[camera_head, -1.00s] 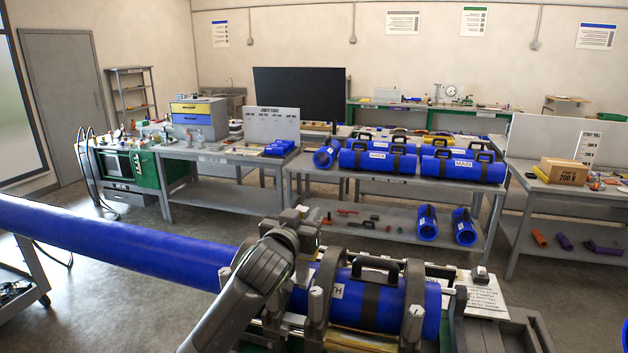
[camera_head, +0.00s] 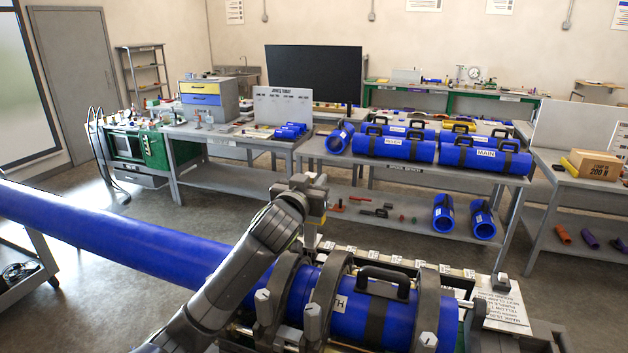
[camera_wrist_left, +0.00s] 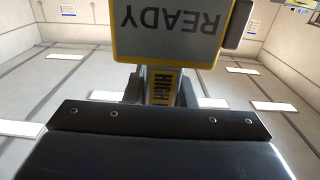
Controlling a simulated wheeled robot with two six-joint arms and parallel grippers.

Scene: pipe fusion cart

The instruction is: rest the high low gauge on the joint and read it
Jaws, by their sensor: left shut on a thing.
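The high low gauge shows in the left wrist view as a yellow-framed display (camera_wrist_left: 168,30) reading "READY", upside down there. Below it is a yellow label (camera_wrist_left: 162,88) starting "HIGH". My left gripper (camera_head: 312,208) is shut on the gauge, above and behind the clamped pipes. The gauge is small and partly covered by the gripper in the head view. A long blue pipe (camera_head: 120,235) comes in from the left, and a short blue pipe (camera_head: 425,312) with a black handle lies in line in the dark clamps (camera_head: 332,300). The joint line is not clearly visible. My right gripper is not in view.
A white instruction board (camera_head: 500,305) stands at the cart's right end. Behind, a grey bench (camera_head: 335,165) bears blue pipe pieces (camera_head: 395,148), and its lower shelf holds more. Open floor lies between cart and benches.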

